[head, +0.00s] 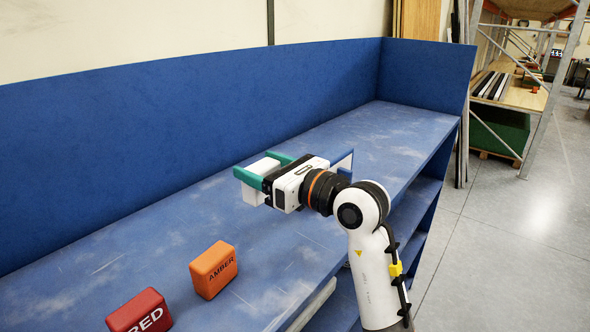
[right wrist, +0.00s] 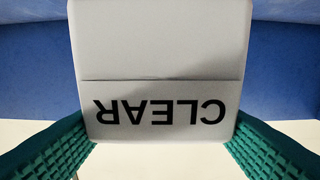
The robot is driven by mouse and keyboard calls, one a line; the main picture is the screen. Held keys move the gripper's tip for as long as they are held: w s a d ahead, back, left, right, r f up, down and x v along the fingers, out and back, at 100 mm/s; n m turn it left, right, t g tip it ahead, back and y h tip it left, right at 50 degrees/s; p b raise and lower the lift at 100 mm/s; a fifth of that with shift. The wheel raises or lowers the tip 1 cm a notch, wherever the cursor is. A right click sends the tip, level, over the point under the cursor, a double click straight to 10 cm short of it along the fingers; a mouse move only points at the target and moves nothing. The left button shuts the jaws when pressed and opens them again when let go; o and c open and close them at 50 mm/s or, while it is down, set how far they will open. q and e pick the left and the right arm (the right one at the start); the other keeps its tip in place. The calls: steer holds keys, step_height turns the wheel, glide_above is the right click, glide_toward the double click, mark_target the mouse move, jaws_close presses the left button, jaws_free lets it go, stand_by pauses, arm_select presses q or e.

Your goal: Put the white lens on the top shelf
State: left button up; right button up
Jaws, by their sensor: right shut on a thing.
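The white lens (head: 263,166) is a white block between the green fingers of my right gripper (head: 258,170). In the right wrist view the white lens (right wrist: 160,45) fills the middle and reads "CLEAR" upside down, with a green finger against each side. My right gripper is shut on it, over the blue top shelf (head: 345,137). I cannot tell whether the lens touches the shelf. The fingers and wrist hide part of it in the head view. My left gripper is not in view.
An orange block marked "AMBER" (head: 214,270) and a red block marked "RED" (head: 141,312) stand on the top shelf at the near left. A tall blue back panel (head: 190,105) runs behind it. The shelf's far right part is clear.

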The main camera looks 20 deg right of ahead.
step_height(320, 180, down, 2)
steer(key=shift+f+p, duration=0.1)
steer(key=shift+p, duration=0.25)
steer(key=f, duration=0.2)
steer(key=s+f, duration=0.1)
steer(key=f, duration=0.1)
steer(key=shift+s+d+p, duration=0.1)
steer(key=shift+d+p, duration=0.25)
steer(key=shift+p, duration=0.05)
steer(key=f, duration=0.3)
steer(key=shift+w+a+f, duration=0.1)
steer(key=shift+w, duration=0.15)
steer(key=shift+s, duration=0.15)
steer(key=shift+f, duration=0.15)
steer(key=o, duration=1)
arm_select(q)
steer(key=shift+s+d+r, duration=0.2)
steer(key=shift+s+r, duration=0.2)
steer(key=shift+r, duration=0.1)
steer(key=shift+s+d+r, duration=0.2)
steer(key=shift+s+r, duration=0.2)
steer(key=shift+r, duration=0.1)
